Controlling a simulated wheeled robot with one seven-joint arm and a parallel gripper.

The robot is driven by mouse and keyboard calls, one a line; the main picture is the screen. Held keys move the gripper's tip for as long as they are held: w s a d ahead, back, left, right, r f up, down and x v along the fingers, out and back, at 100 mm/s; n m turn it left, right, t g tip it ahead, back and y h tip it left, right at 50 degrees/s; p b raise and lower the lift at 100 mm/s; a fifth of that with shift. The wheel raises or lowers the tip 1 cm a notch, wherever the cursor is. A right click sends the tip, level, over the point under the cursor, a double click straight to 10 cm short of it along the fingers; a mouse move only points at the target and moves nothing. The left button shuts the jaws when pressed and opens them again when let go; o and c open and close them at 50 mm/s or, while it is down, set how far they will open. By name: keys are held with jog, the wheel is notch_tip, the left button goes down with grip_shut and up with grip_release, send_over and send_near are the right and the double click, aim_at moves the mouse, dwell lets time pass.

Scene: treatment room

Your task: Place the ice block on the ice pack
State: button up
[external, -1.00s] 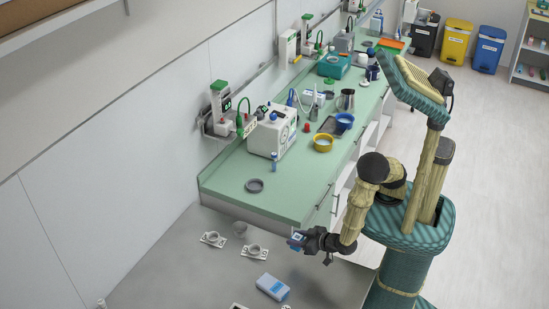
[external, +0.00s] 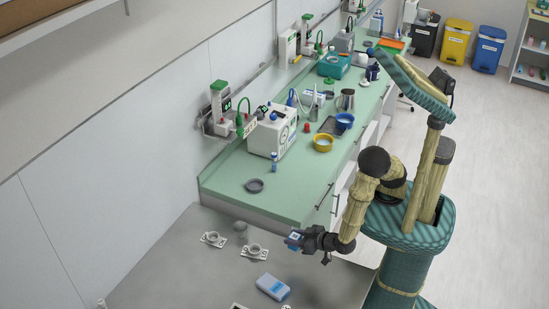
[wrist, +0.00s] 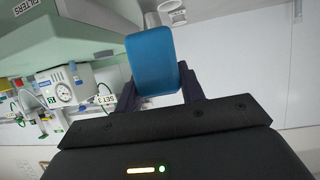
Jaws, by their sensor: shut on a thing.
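My gripper (external: 298,241) is shut on a blue block, which I take to be the ice block (wrist: 152,62). In the wrist view the block stands out between the two dark fingers. In the external view the block (external: 293,239) is small, at the end of my arm, above the grey table. A pale blue and white pack, which I take to be the ice pack (external: 272,287), lies flat on the grey table, lower in the picture than my gripper. It is apart from the block.
The green counter (external: 285,195) carries a white machine (external: 272,135) and bowls.

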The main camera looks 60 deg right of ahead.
notch_tip(320, 180, up, 3)
jog(key=y+p, duration=0.1)
jog(key=p, duration=0.1)
send_over(273, 284)
jog(key=shift+a+n, duration=0.15)
jog(key=shift+n, duration=0.25)
jog(key=shift+f+p, duration=0.55)
jog(key=shift+f, duration=2.4)
jog(key=shift+f+p, duration=0.35)
jog(key=shift+f, duration=1.75)
